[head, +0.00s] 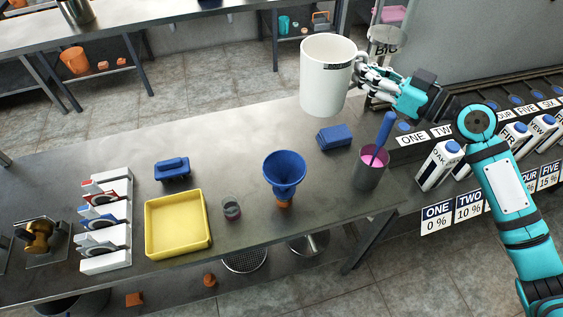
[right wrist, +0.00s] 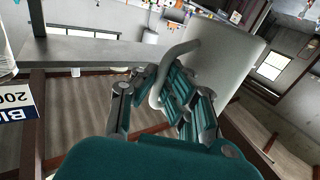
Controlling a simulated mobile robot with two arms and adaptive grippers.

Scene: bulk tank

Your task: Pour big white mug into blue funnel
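The big white mug (head: 325,80) is held upright in the air above the back right part of the steel table. My right gripper (head: 362,76) is shut on its handle, at the mug's right side. In the right wrist view the mug (right wrist: 222,62) fills the upper middle, with the gripper fingers (right wrist: 172,95) around the handle. The blue funnel (head: 284,172) stands on the table below and to the left of the mug, its spout in an orange-brown base. The mug's contents are hidden. My left gripper is not in view.
A dark cup (head: 370,170) with a blue-handled tool, a blue block (head: 334,137) and a small glass (head: 231,209) stand near the funnel. A yellow tray (head: 178,253) lies left. Cartons (head: 438,165) line the right shelf. The table (head: 240,137) is clear behind the funnel.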

